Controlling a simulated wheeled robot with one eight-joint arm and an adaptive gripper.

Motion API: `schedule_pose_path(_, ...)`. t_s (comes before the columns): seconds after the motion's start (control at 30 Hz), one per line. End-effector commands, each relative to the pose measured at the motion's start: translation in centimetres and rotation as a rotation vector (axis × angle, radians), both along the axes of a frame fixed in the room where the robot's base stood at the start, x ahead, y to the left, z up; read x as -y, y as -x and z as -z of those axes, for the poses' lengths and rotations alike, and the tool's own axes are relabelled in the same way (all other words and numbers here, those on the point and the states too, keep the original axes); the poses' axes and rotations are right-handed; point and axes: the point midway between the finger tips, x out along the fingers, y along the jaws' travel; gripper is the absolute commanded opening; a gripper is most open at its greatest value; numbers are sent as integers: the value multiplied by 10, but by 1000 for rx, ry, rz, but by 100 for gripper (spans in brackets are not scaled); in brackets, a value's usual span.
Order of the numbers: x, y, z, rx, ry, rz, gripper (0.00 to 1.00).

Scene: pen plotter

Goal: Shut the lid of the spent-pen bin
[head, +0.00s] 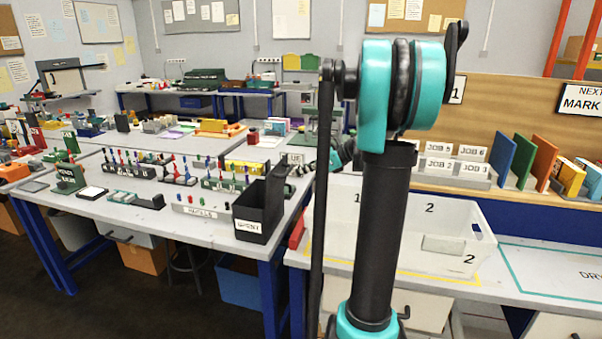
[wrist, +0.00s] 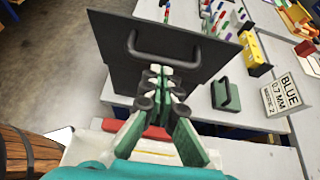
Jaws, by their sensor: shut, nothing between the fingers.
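The spent-pen bin (head: 258,217) is a black box with a white label, standing at the right front corner of the grey table in the head view. Its black lid (head: 276,186) stands raised, open, at the bin's right side. In the wrist view the lid (wrist: 112,48) is a broad dark panel with a loop handle (wrist: 178,52) facing me. My gripper (wrist: 164,75) is shut and empty, its fingertips in front of the panel by the handle. I cannot tell whether they touch. The bin's inside is hidden in the wrist view.
A white tote (head: 410,225) stands on the bench right of the bin. A red block (head: 297,230) lies between them. A BLUE 0.7 MM sign (wrist: 285,92) and a green handled block (wrist: 226,95) stand nearby.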

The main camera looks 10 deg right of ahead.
Motion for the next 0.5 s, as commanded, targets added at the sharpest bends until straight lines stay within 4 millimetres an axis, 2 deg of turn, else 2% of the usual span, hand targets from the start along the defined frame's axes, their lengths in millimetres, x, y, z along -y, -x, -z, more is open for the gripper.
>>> schedule_pose_path(0.5,-7,-4,-7,-36,63,-1,0)
